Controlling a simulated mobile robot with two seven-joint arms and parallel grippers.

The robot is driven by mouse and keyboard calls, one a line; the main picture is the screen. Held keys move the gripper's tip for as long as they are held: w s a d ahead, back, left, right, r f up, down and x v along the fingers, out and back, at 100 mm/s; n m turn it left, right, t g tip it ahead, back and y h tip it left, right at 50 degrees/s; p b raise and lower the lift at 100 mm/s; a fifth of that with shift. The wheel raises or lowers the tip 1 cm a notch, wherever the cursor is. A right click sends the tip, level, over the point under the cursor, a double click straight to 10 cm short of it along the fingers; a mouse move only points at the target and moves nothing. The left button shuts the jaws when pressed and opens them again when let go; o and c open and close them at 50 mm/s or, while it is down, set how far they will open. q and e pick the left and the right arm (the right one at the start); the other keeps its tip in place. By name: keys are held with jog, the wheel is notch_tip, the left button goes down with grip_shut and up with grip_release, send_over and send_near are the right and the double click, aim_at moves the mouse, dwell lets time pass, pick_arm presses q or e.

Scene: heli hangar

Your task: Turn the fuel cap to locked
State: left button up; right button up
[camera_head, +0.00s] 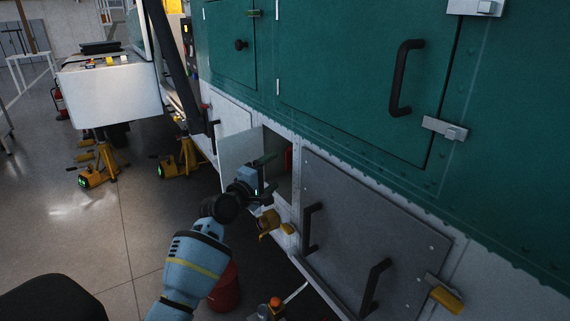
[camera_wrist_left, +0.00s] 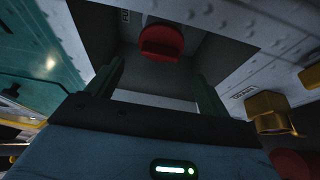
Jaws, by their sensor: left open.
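The red fuel cap (camera_head: 288,158) sits inside an open square recess low on the helicopter's side, partly hidden by the recess edge. In the left wrist view the red cap (camera_wrist_left: 162,40) shows at the top, beyond the fingertips. My left gripper (camera_head: 266,162) is at the recess mouth, open and empty. In the wrist view its two dark green fingers (camera_wrist_left: 156,75) stand apart with the cap ahead, roughly between their lines and not touched. The cap's lock marking cannot be read. My right gripper is not in view.
The light recess door (camera_head: 239,158) stands open just left of my gripper. A yellow fitting (camera_head: 268,222) juts out below the recess. A grey panel with black handles (camera_head: 365,235) is to the right. Yellow jacks (camera_head: 97,168) stand on the floor at left.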

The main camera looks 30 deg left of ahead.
aim_at(286, 162)
pick_arm(q)
jog(key=w, duration=0.4)
jog(key=w+d, duration=0.1)
jog(key=w, duration=0.1)
jog(key=shift+w+f+b, duration=0.1)
jog(key=shift+f+b, duration=0.1)
jog(key=shift+b, duration=0.2)
jog(key=shift+w+r, duration=0.1)
jog(key=shift+w, duration=0.25)
jog(key=shift+w+r, duration=0.1)
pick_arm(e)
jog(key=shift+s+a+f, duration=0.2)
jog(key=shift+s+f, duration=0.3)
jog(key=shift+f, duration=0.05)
pick_arm(q)
jog(key=shift+c, duration=0.4)
